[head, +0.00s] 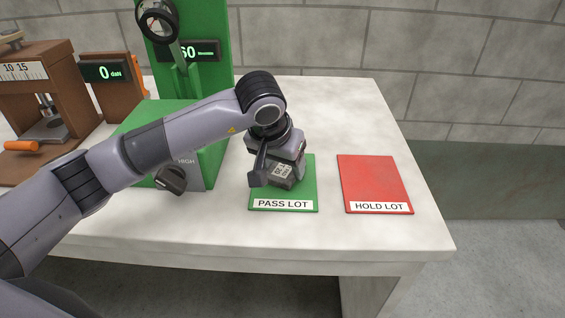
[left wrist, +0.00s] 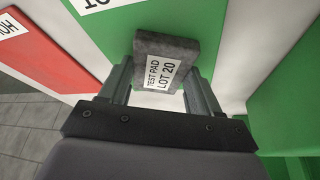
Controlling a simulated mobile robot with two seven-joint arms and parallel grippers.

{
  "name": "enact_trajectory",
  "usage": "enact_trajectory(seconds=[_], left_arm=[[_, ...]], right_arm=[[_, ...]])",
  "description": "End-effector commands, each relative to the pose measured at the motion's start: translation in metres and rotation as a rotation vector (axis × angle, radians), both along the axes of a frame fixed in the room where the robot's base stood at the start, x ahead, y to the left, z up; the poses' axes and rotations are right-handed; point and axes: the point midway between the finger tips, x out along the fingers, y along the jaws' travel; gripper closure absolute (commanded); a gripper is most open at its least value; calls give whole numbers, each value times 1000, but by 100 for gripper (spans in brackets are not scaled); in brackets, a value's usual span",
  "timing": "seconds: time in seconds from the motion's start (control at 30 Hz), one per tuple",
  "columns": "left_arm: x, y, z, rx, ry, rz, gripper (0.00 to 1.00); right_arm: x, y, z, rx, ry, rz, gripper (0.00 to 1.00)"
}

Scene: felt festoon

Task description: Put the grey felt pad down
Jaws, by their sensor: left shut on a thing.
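The grey felt pad (left wrist: 167,60) has a white label reading "TEST PAD LOT 20". My left gripper (left wrist: 160,85) is shut on it, with one finger on each side in the left wrist view. In the head view, my left gripper (head: 276,168) and the pad (head: 281,172) are over the green "PASS LOT" mat (head: 300,196). The gripper covers the mat's upper left part. I cannot tell whether the pad touches the mat. The red "HOLD LOT" mat (head: 375,182) lies to the right and is empty. My right gripper is not in view.
A green machine (head: 190,130) with a knob (head: 171,179) and a display stands just left of the green mat. A brown machine (head: 50,90) and a small display box (head: 105,75) stand farther left. The white table (head: 330,115) is clear behind the mats; its right edge is near the red mat.

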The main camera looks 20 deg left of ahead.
Motion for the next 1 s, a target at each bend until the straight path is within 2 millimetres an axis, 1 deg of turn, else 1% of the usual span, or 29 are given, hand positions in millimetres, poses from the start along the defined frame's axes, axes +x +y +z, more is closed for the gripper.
enact_trajectory(seconds=[0.07, 0.1, 0.17, 0.43, 0.57, 0.67, 1.0], left_arm=[[0, 0, -4, 0, 0, 0, 71], [0, 0, -3, 0, 0, 0, 31], [0, 0, -3, 0, 0, 0, 12], [0, 0, -3, 1, 1, 1, 12], [0, 0, 2, 0, 1, 1, 12], [-4, 1, 15, -1, -6, 0, 12], [-32, 4, 82, 0, -5, -1, 12]], right_arm=[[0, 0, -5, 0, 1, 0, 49], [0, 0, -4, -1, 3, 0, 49], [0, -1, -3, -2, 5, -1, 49], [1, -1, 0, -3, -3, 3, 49], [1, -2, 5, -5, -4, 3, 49], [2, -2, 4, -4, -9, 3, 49], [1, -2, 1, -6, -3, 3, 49]])
